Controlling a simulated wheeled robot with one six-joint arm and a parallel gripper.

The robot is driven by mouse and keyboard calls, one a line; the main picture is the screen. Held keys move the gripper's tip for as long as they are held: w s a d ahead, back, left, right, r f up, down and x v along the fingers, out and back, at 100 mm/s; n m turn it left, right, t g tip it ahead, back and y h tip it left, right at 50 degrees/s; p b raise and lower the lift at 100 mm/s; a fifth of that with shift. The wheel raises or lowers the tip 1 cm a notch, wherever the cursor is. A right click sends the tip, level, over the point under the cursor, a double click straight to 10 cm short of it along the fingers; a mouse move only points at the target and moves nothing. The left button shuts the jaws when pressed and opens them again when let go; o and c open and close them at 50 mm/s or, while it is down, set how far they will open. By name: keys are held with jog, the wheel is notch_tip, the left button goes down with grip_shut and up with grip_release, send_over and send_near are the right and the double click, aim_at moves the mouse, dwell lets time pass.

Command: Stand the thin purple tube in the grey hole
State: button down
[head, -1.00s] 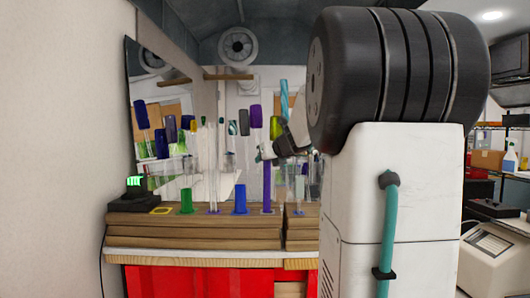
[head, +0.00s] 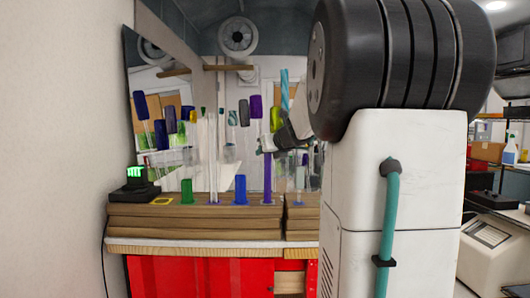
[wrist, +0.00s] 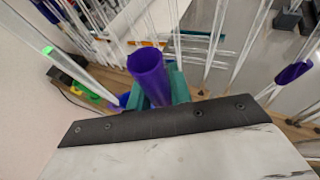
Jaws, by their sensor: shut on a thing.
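The thin purple tube (head: 267,180) stands upright at the right part of the wooden board, its lower end at a blue-purple marking. In the wrist view its open upper end (wrist: 149,75) shows between the teal fingers. My gripper (wrist: 153,92) is shut on the tube near its top. In the head view my gripper (head: 268,146) is partly hidden by my arm. I cannot pick out the grey hole in either view. I cannot tell whether the tube's foot sits in a hole or only meets the board.
A green holder (head: 187,191), a blue holder (head: 240,189) and a yellow square marking (head: 161,201) are on the board. Several tall clear rods with coloured ends stand close around my gripper. A black device (head: 135,184) with a green display sits at the left end.

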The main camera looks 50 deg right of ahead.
jog(key=shift+f, duration=0.65)
dwell(0.7)
jog(key=c, duration=1.5)
grip_release()
jog(key=shift+c, duration=0.2)
jog(key=shift+s, duration=0.1)
jog(key=v, duration=1)
jog(key=shift+s+r, duration=0.2)
jog(key=shift+s, duration=0.15)
jog(key=shift+a, duration=0.15)
